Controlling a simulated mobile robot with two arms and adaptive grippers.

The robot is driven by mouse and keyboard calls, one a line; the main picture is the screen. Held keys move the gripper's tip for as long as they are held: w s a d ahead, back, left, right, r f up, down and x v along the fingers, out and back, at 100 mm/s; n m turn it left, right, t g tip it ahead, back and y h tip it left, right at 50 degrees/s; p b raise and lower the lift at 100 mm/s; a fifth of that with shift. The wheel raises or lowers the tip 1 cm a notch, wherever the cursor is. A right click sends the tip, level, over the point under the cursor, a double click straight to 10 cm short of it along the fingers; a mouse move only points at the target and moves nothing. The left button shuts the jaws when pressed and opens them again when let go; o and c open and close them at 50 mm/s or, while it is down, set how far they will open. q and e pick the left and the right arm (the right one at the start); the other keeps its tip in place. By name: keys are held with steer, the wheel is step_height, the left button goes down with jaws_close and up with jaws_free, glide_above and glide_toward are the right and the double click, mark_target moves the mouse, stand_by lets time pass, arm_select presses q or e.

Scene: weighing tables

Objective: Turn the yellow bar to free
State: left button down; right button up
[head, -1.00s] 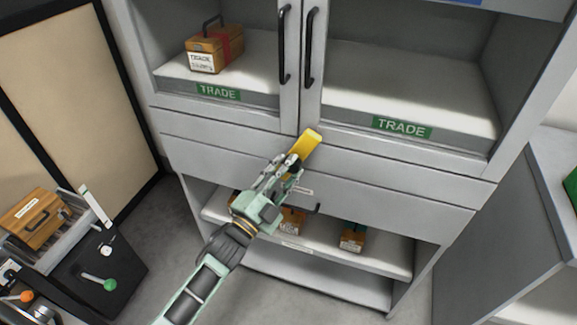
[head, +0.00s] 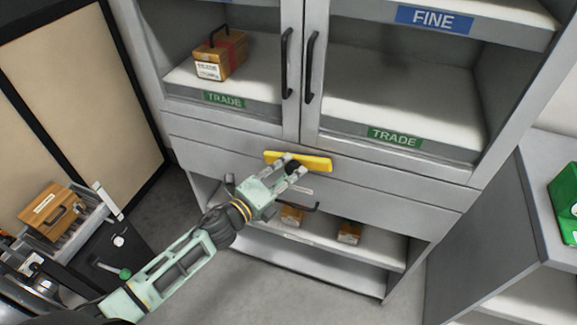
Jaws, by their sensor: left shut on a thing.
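The yellow bar (head: 318,163) lies nearly level across the cabinet front, just below the two glass doors and above a drawer. A dark round knob shows at its middle. My left gripper (head: 292,172) reaches up from the lower left and is shut at the bar's middle, hiding part of its lower edge. The cabinet (head: 390,185) is grey, and both its doors look closed, with black upright handles (head: 287,65) side by side. My right gripper is not in view.
A wooden box (head: 222,58) stands on the left upper shelf, marked TRADE. Small boxes (head: 349,233) sit on the open lower shelf. A green case (head: 566,205) is at far right.

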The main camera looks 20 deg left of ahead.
arm_select(q)
steer(key=shift+s+f+m+g+y+p, duration=0.15)
steer(key=shift+f+m+g+y+p, duration=0.15)
steer(key=shift+m+p, duration=0.6)
steer(key=shift+a, duration=0.1)
steer(key=c, duration=1.5)
jaws_free()
steer(key=shift+c, duration=0.2)
steer(key=shift+o, duration=0.8)
steer(key=shift+a+r, duration=0.1)
steer(key=shift+r, duration=0.15)
steer(key=v, duration=1.1)
steer(key=shift+s, duration=0.4)
steer(key=shift+a, duration=0.2)
